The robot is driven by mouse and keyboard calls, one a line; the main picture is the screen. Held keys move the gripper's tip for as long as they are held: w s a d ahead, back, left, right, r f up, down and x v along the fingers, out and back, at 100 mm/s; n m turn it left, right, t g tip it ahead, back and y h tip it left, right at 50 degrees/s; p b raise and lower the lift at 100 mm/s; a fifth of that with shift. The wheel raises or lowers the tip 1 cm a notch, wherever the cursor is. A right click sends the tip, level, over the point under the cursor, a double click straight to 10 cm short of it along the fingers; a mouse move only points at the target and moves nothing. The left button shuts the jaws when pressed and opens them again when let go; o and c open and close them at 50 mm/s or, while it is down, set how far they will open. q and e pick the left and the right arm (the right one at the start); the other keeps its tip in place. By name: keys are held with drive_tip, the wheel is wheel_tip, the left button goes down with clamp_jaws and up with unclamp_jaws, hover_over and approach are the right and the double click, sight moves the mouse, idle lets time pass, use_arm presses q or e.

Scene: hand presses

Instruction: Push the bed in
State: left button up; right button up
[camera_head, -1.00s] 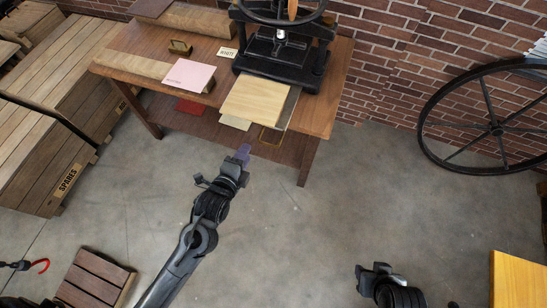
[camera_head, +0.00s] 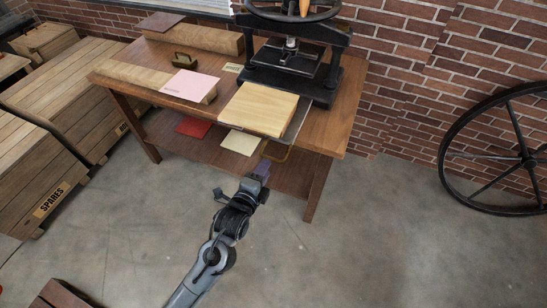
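The black hand press (camera_head: 291,62) with a wheel on top stands on the wooden table (camera_head: 140,75). Its bed (camera_head: 296,124), a thin dark plate, sticks out of the press toward me, with a pale wooden board (camera_head: 259,107) lying on it. A metal loop handle (camera_head: 277,154) hangs at the bed's front edge. My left gripper (camera_head: 262,169) is just below and in front of that handle, seemingly apart from it. Its fingers are small and seen from behind, so I cannot tell whether they are open. My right gripper is out of view.
A pink pad (camera_head: 189,85), a small brass-coloured block (camera_head: 184,61) and wooden blocks lie on the table's left. A lower shelf (camera_head: 180,147) holds red and cream sheets. A crate marked SPARES (camera_head: 40,208) stands left; a spoked wheel (camera_head: 505,150) leans right. The floor in front is clear.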

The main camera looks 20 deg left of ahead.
use_arm(q)
drive_tip(key=b+x, duration=0.2)
drive_tip(key=x, duration=0.6)
drive_tip(key=shift+w, duration=0.1)
clamp_jaws()
